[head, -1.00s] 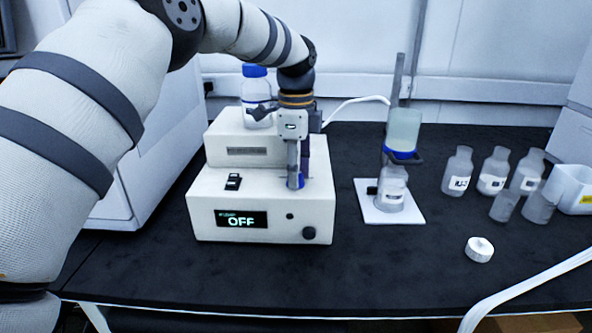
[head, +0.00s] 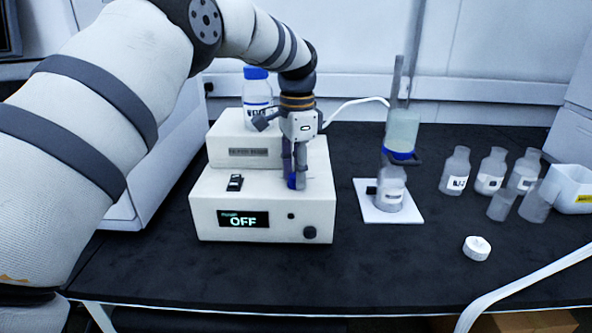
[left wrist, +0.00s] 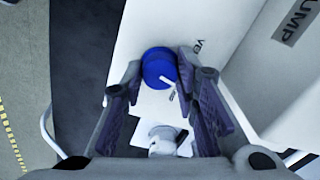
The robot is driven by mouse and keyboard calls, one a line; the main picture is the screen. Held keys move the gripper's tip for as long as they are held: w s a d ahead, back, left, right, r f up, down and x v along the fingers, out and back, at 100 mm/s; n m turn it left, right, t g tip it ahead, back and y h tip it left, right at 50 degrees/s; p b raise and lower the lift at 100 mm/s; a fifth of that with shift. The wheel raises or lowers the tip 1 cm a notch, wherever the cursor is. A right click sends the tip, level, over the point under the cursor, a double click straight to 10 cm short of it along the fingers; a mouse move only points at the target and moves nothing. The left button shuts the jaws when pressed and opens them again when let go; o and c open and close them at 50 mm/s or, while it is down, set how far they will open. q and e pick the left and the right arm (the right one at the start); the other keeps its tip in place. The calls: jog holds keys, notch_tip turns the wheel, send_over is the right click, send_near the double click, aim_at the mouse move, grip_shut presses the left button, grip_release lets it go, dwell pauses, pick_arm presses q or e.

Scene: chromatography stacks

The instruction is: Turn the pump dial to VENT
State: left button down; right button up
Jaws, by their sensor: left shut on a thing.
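The pump (head: 262,204) is a white two-step box on the black bench, and its display (head: 243,219) reads OFF. My left gripper (head: 296,183) points down at the right of its lower top face and is shut on the blue dial (head: 292,181). In the left wrist view the round blue dial (left wrist: 158,66) sits between the two fingertips (left wrist: 162,70). A white pointer mark on the dial points to the lower right of that view. Lettering beside the dial is partly hidden by a finger. My right gripper is not in view.
A blue-capped bottle (head: 257,97) stands on the pump's rear step. To the right are a column stand with a bottle on a white plate (head: 409,215), several grey bottles (head: 455,171), a white tub (head: 572,189) and a white cap (head: 476,248).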

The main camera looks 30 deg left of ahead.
pick_arm(q)
jog(key=n, duration=0.5)
jog(key=shift+n, duration=0.3)
jog(key=n, duration=0.5)
jog(key=shift+n, duration=0.3)
jog(key=c, duration=1.2)
grip_release()
jog(key=shift+c, duration=0.2)
notch_tip(320, 180, up, 12)
